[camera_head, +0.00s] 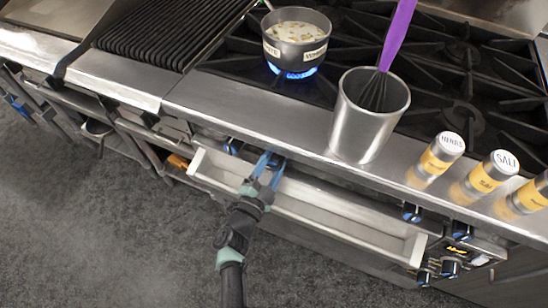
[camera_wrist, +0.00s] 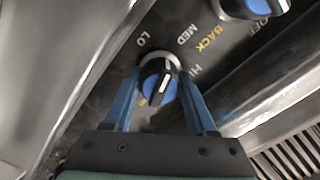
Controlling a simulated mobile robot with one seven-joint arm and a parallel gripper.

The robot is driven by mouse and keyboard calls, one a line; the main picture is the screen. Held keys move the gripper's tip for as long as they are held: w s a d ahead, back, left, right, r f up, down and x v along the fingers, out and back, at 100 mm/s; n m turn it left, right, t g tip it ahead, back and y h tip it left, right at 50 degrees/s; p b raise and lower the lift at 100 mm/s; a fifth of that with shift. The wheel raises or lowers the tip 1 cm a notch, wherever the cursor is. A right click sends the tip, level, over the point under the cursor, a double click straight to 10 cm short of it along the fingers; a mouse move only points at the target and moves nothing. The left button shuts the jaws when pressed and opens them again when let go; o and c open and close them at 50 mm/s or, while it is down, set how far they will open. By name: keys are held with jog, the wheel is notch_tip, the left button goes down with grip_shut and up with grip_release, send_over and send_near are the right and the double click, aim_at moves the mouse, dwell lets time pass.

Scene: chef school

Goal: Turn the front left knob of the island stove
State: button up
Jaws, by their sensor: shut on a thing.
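The stove knob (camera_wrist: 158,88) is dark with a blue face and a white pointer line, set on the metal front panel. LO, MED and HI are printed around it. My gripper (camera_head: 268,168) reaches up to the stove front. In the wrist view my gripper's two blue fingers (camera_wrist: 160,98) are on either side of the knob and shut on it. In the head view the fingers largely hide this knob. A blue flame burns under a pot (camera_head: 297,38) of food on the island stove (camera_head: 430,70).
An open, empty pale drawer (camera_head: 330,212) juts out below the knobs, close to my gripper. A second knob (camera_wrist: 245,5) shows near a BACK label. A metal cup (camera_head: 368,118) with a purple-handled whisk (camera_head: 396,35) and several shakers (camera_head: 440,154) stand on the ledge.

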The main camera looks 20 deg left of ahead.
jog(key=n+p, duration=0.1)
jog(key=n, duration=0.3)
jog(key=shift+n, duration=0.3)
jog(key=n+p, duration=0.1)
jog(key=n, duration=0.3)
jog(key=shift+n, duration=0.3)
jog(key=o, duration=1.4)
jog(key=shift+c, duration=0.2)
jog(key=shift+s, duration=0.1)
jog(key=s+p, duration=0.3)
jog(key=s, duration=0.9)
jog(key=shift+s+a, duration=0.25)
jog(key=shift+s, duration=0.15)
